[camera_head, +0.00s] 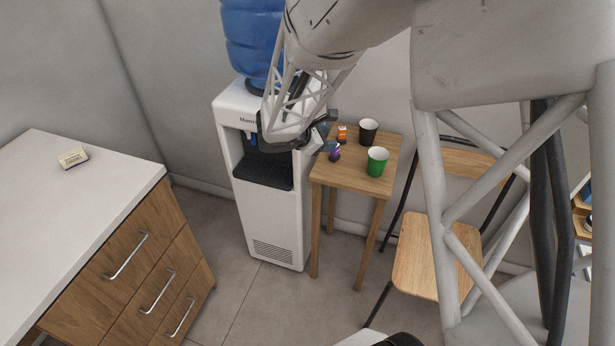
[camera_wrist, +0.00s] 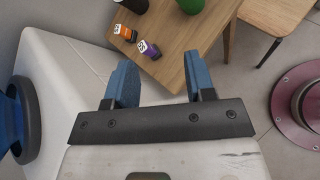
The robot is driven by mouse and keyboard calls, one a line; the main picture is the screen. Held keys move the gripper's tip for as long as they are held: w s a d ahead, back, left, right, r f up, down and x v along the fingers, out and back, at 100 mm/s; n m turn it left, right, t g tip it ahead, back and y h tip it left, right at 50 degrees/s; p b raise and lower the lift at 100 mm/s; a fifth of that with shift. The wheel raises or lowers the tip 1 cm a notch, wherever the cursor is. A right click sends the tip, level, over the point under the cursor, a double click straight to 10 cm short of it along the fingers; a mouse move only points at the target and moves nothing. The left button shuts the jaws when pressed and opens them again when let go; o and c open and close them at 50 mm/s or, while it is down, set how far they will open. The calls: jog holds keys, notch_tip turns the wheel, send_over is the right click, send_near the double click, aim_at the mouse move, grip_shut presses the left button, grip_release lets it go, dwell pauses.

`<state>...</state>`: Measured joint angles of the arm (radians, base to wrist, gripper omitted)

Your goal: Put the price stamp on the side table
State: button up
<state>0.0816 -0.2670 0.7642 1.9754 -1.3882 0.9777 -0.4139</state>
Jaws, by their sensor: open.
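The wooden side table (camera_head: 345,178) stands right of the water dispenser; its top also shows in the wrist view (camera_wrist: 172,38). Two small stamp-like items with white ends rest on it: a purple one (camera_head: 335,155), also in the wrist view (camera_wrist: 149,50), and an orange one (camera_head: 342,133), also in the wrist view (camera_wrist: 125,33). I cannot tell which is the price stamp. My gripper (camera_wrist: 158,64) is open, with nothing between its blue fingers. In the head view my gripper (camera_head: 322,132) hangs by the table's left edge, close to the purple item.
A black cup (camera_head: 368,131) and a green cup (camera_head: 377,162) stand on the side table. The white water dispenser (camera_head: 270,215) with a blue bottle (camera_head: 250,40) is left of it. A wooden chair (camera_head: 428,255) is right. A small box (camera_head: 73,157) lies on the white counter (camera_head: 60,230).

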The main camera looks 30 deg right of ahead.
jog(key=s+a+r+m+y, duration=0.3)
jog(key=s+a+r+m, duration=0.2)
jog(key=s, duration=0.4)
jog(key=s+a+r+m+y, duration=0.4)
jog(key=s+a+r+m, duration=0.1)
jog(key=s, duration=0.4)
jog(key=s+a+r+m+y, duration=0.4)
jog(key=s+a+r+m, duration=0.2)
jog(key=s+a+r, duration=0.1)
jog(key=shift+s+a, duration=0.85)
jog(key=shift+s, duration=0.25)
